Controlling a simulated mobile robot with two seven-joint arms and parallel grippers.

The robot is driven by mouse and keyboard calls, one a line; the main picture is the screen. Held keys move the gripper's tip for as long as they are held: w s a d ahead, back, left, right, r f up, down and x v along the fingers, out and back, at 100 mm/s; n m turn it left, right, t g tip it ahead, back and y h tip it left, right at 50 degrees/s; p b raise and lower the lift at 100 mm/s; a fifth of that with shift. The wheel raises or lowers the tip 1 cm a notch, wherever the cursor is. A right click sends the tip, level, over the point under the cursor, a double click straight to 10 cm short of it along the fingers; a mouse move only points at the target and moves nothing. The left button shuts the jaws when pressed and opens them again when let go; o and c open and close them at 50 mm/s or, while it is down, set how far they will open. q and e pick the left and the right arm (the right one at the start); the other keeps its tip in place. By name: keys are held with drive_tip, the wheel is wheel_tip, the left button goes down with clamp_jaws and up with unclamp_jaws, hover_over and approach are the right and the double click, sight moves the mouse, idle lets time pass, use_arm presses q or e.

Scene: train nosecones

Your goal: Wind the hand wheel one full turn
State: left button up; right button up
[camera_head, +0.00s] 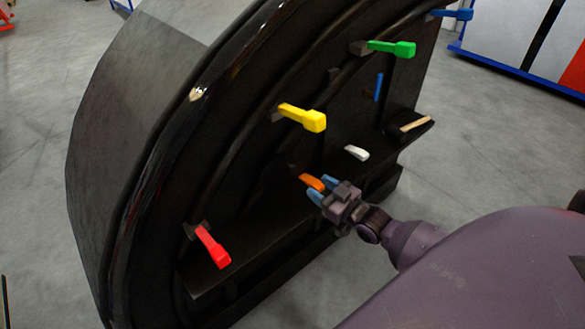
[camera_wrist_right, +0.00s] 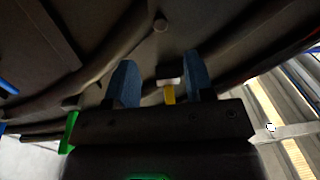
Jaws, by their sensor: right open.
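I cannot make out a hand wheel for certain in either view. My right gripper (camera_head: 321,190) is open, its two blue fingers pointing at the inner face of the dark nosecone (camera_head: 150,205). An orange handle (camera_head: 311,182) lies right at the fingertips in the head view; I cannot tell whether they touch it. In the right wrist view the open fingers (camera_wrist_right: 160,82) stand either side of a small yellow piece with a pale block (camera_wrist_right: 169,94). A small round knob (camera_wrist_right: 160,25) shows beyond them. My left gripper is not in view.
The nosecone carries a red handle (camera_head: 212,247), a yellow handle (camera_head: 303,117), a green handle (camera_head: 391,48), a blue handle (camera_head: 454,14) and a white handle (camera_head: 357,153). A dark ledge (camera_head: 215,270) runs along its lower inside. Grey floor (camera_head: 485,140) is clear at the right.

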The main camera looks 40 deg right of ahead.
sight(294, 170)
drive_tip(key=shift+n, duration=0.5)
drive_tip(key=w, duration=0.3)
drive_tip(key=w+a, duration=0.1)
drive_tip(key=w, duration=0.2)
drive_tip(key=w+b, duration=0.1)
drive_tip(key=w, duration=0.2)
drive_tip(key=shift+w+a, duration=0.25)
drive_tip(key=shift+w, duration=0.6)
clamp_jaws()
drive_tip(key=shift+f+m, duration=0.3)
drive_tip(key=shift+m, duration=0.55)
drive_tip(key=shift+f+m, duration=0.3)
drive_tip(key=shift+m, duration=0.55)
